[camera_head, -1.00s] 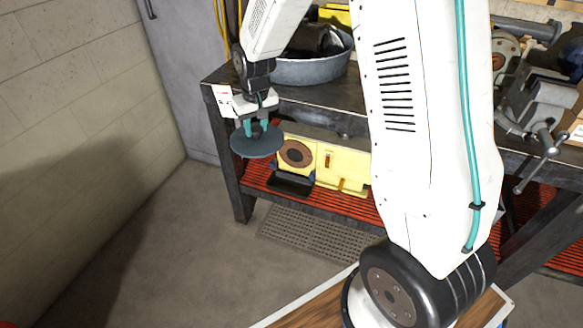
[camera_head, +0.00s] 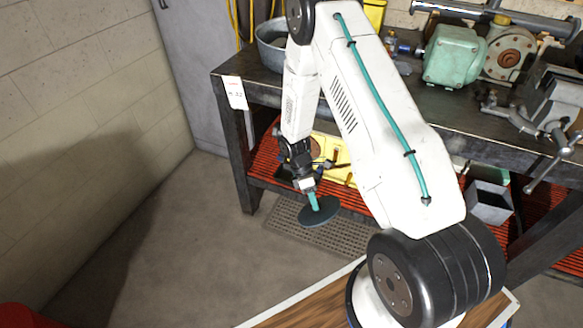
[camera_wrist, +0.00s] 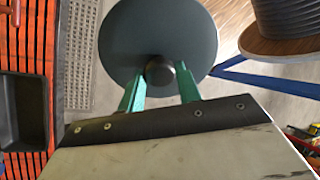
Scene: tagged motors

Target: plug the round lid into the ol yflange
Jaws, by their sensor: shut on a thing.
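The round lid is a flat dark grey-blue disc (camera_head: 320,212) with a short knob at its centre, and it fills the top middle of the wrist view (camera_wrist: 158,28). My gripper (camera_head: 313,198) is shut on the lid's knob with its green fingers, which also show in the wrist view (camera_wrist: 160,88). The lid hangs in front of the lower shelf, above the floor grate. A round flange face with a reddish-brown centre (camera_head: 510,50) is on the green motor (camera_head: 455,56) on the bench top. No label is readable, so I cannot tell which flange is the oily one.
The dark workbench (camera_head: 232,130) has a red slatted lower shelf (camera_head: 264,165) holding a yellow unit (camera_head: 330,148), partly hidden by my arm. A vise (camera_head: 550,105) and a metal tub (camera_head: 270,45) stand on top.

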